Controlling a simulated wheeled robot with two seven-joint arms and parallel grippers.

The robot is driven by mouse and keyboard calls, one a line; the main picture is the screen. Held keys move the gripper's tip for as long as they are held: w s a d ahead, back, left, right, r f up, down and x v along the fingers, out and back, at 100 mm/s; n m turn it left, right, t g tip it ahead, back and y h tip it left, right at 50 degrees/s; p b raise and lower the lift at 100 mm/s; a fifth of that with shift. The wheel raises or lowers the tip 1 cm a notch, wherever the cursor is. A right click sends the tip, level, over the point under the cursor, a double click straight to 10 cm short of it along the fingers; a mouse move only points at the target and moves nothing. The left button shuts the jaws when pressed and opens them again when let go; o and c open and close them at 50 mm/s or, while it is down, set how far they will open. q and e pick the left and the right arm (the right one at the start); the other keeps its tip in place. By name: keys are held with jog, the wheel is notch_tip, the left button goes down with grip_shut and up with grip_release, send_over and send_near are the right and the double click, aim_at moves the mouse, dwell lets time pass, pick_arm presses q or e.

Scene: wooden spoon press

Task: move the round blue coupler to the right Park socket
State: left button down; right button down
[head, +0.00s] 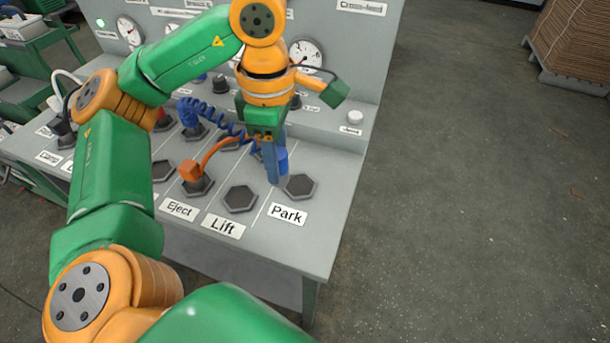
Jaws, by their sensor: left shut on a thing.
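My left gripper (269,168) points down over the right front of the panel and is shut on the round blue coupler (282,160). The coupler is partly hidden behind the fingers. A coiled blue hose (222,119) runs from the panel's back row toward it. The right Park socket (299,187) is a dark, empty hexagon behind the "Park" label (287,214). The coupler shows just to the left of and above this socket in the picture; I cannot tell its exact height or whether it touches the panel. My right gripper is not in view.
The Lift socket (239,199) is empty. An orange coupler (189,171) with an orange hose (216,151) stands at the Eject socket. Gauges (306,54) line the upright back panel. A small white knob (355,117) is at the right. Open floor lies right of the bench.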

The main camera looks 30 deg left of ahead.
pick_arm(q)
jog(key=w+f+b, duration=0.1)
jog(key=w+f, duration=0.4)
jog(key=shift+w+a+f, duration=0.1)
jog(key=shift+w, duration=0.1)
jog(key=f, duration=0.2)
jog(key=w+f, duration=0.1)
jog(key=shift+a+f, duration=0.15)
jog(key=shift+f, duration=0.55)
